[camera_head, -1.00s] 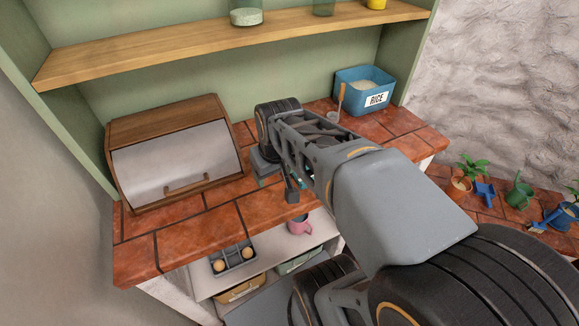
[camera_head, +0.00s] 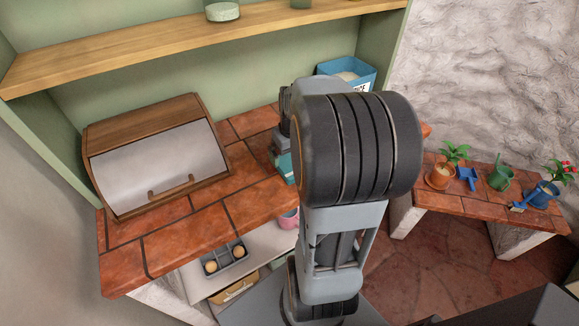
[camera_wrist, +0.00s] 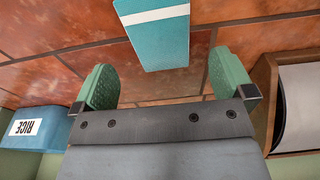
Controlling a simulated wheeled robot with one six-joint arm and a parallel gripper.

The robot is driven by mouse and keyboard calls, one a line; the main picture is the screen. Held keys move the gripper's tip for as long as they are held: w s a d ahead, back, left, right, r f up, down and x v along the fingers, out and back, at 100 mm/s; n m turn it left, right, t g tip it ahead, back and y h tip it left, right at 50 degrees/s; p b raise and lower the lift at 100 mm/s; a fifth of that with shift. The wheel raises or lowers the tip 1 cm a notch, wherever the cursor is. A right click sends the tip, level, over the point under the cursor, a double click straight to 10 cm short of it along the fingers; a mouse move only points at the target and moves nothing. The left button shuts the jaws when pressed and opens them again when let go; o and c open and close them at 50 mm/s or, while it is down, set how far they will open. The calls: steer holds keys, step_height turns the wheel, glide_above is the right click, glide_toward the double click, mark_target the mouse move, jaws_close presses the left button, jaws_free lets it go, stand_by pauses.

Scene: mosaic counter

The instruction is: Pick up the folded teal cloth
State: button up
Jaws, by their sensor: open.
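The folded teal cloth (camera_wrist: 160,42) lies on the tiled counter, with a pale stripe across it, in the wrist view. My gripper (camera_wrist: 170,75) is open, and its two green fingers stand apart on either side of the cloth's near end. The cloth's edge lies just ahead of the gap between them, and nothing is held. In the head view a small part of the teal cloth (camera_head: 286,166) shows on the counter to the left of my arm.
A roll-front bread box (camera_head: 160,160) stands on the counter (camera_head: 190,222) at left. The blue RICE bin (camera_head: 362,72) stands at the back right, partly behind my arm. A wooden shelf (camera_head: 150,52) runs above. Potted plants (camera_head: 440,176) stand on a lower ledge at right.

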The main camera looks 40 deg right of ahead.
mark_target(289, 164)
steer(key=shift+w+f, duration=0.15)
steer(key=shift+f, duration=1.2)
steer(key=shift+w+f, duration=0.1)
steer(key=shift+f, duration=1.25)
steer(key=shift+c, duration=0.5)
steer(key=c, duration=0.9)
steer(key=shift+c, duration=0.2)
steer(key=shift+r, duration=0.1)
